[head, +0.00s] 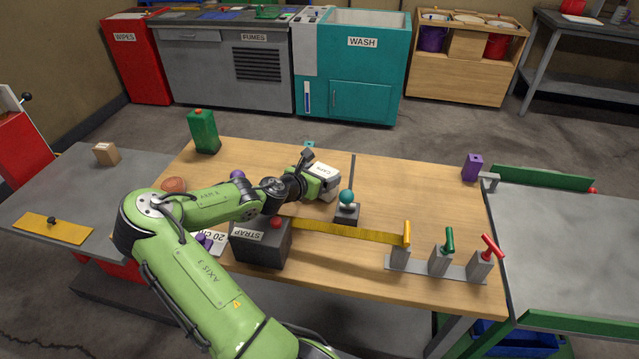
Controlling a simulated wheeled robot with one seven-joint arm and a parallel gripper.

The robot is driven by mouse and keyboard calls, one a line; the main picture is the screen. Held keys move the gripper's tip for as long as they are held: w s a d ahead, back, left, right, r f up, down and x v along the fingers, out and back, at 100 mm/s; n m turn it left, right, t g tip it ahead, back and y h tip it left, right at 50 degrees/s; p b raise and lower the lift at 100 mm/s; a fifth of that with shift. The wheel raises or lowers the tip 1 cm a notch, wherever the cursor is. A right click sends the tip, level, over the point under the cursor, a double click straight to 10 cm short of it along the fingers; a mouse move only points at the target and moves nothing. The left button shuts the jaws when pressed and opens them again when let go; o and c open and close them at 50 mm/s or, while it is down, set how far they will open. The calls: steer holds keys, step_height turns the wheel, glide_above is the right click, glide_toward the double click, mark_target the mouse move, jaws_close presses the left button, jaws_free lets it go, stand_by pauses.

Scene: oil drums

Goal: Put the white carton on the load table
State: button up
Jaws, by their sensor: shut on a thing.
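The white carton (323,170), with dark lettering on its top, is at the middle of the wooden table. My gripper (314,177) is shut on it from the left, and the gripper and wrist hide part of the carton. I cannot tell whether the carton touches the tabletop. No table reads as the load table by a label. A grey surface with green rails (575,245) adjoins the wooden table on the right. A lower grey table (65,190) adjoins it on the left.
A teal ball on a lever base (347,199) stands just right of the carton. A STRAP box (262,243) with a yellow strap (345,232) runs toward several coloured levers (440,260). A green can (203,131) and purple block (473,167) stand at the back. The right grey surface is clear.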

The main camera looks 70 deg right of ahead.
steer(key=shift+f, duration=0.3)
steer(key=o, duration=1)
steer(key=shift+f, duration=0.1)
steer(key=shift+w+a+r+p, duration=0.15)
steer(key=shift+a+r+p, duration=0.15)
steer(key=p+v, duration=0.3)
steer(key=v, duration=0.8)
steer(key=shift+a, duration=0.2)
